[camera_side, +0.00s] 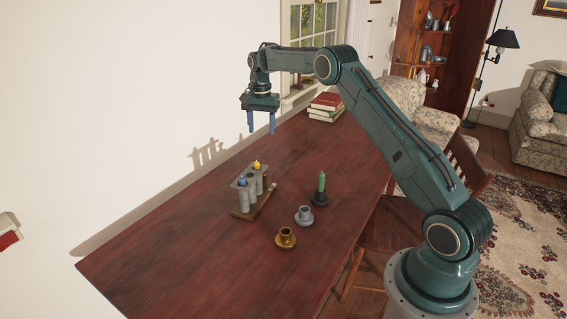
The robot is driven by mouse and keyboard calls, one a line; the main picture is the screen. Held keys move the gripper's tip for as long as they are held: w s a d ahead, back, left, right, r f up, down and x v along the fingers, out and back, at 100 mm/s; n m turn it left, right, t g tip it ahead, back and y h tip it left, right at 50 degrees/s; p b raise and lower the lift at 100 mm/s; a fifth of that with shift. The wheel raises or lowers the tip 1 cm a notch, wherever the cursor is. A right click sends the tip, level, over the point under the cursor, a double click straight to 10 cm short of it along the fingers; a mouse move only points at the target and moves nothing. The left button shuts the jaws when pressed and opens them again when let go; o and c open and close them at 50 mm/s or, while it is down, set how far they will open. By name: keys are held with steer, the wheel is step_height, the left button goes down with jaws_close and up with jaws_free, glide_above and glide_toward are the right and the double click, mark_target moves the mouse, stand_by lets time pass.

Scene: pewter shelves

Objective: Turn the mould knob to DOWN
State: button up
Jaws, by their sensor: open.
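A candle mould (243,199) of grey tubes stands upright on a wooden base (262,205) near the table's left edge. A blue tip (242,182) and a yellow tip (257,164) show at its top. A small pale piece (274,187) sticks out at the mould's right side; it may be the knob. It is too small to read its setting or any DOWN mark. My gripper (262,131) is open and empty, fingers pointing down, well above the table and beyond the mould.
A green candle (321,182) stands in a dark holder (319,199). A grey holder (304,216) and a brass holder (286,238) stand empty nearer the front. Books (326,107) are stacked at the far end. The front left of the table is clear.

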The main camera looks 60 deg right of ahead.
steer(key=m, duration=0.6)
steer(key=shift+d, duration=0.25)
steer(key=shift+f, duration=0.2)
step_height(320, 180, down, 14)
steer(key=shift+r, duration=0.25)
stand_by(0.5)
steer(key=c, duration=1)
